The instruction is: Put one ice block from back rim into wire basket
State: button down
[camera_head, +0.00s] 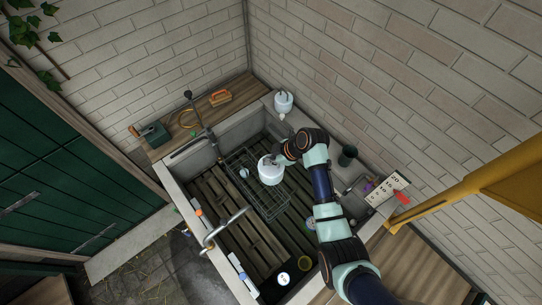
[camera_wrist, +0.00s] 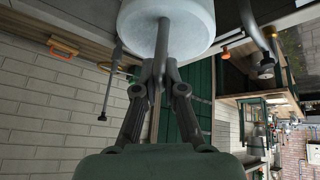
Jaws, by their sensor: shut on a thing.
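My gripper (camera_head: 276,158) is shut on a white, rounded ice block (camera_head: 271,174). In the wrist view, its fingers (camera_wrist: 162,68) close around a grey stem that runs up to the block (camera_wrist: 195,28). The dark wire basket (camera_head: 282,207) lies in the trough, and the held block shows over its middle right part. I cannot tell how far the block is above the basket floor. A second white ice block (camera_head: 284,103) stands on the back rim. My arm comes in from the lower right and hides part of the trough.
The slatted trough (camera_head: 215,190) has a curved metal pipe (camera_head: 228,230) at its front left. A wooden shelf with a green box (camera_head: 152,134) and an orange item (camera_head: 219,97) is behind. A dark cup (camera_head: 347,155) and a white card (camera_head: 387,190) sit at right.

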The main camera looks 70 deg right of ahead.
notch_tip(320, 180, down, 40)
jog(key=b, duration=3.4)
jog(key=shift+r, duration=0.15)
jog(key=c, duration=0.6)
grip_release()
jog(key=shift+c, duration=0.2)
jog(key=shift+r, duration=0.1)
notch_tip(320, 180, up, 12)
jog(key=p, duration=1)
jog(key=shift+p, duration=0.3)
